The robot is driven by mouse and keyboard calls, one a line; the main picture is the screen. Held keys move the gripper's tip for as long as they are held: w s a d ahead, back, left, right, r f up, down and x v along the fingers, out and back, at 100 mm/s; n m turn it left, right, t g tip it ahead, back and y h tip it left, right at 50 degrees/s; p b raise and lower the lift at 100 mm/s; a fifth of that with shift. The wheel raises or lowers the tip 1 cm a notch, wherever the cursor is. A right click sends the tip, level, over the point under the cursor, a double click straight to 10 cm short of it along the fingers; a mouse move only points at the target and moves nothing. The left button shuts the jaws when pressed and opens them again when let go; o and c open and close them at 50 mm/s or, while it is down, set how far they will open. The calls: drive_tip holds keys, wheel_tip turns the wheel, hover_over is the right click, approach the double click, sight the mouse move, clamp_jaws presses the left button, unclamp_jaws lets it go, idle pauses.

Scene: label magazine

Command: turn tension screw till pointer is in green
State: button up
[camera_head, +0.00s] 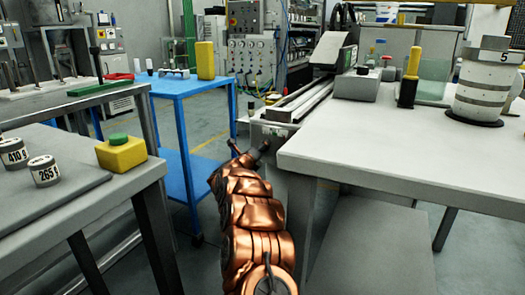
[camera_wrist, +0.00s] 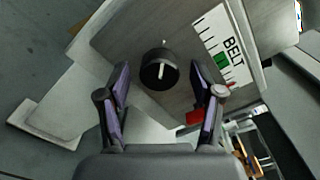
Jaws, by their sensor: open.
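The tension screw (camera_wrist: 160,70) is a round black knob with a white line across its face, on a grey plate in the wrist view. A white scale marked BELT (camera_wrist: 226,48) lies to its right, with black tick lines and a green band (camera_wrist: 222,62). A small red mark shows near the lower end of the scale; I cannot tell whether it is the pointer. My gripper (camera_wrist: 159,68) is open, one finger on each side of the knob, with gaps to it. In the head view my gripper (camera_head: 249,152) is at the conveyor's near end; the knob is hidden there.
The white table (camera_head: 420,140) stands right of my arm, with a labelled roll (camera_head: 483,85) on it. A blue cart (camera_head: 180,88) and a grey bench with a yellow block (camera_head: 121,154) stand left. A red part (camera_wrist: 195,117) shows beside the right finger in the wrist view.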

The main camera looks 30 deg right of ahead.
drive_tip(key=shift+w+d, duration=0.1)
drive_tip(key=shift+c, duration=0.3)
drive_tip(key=c, duration=1.1)
drive_tip(key=shift+o, duration=0.2)
drive_tip(key=shift+p, duration=0.4)
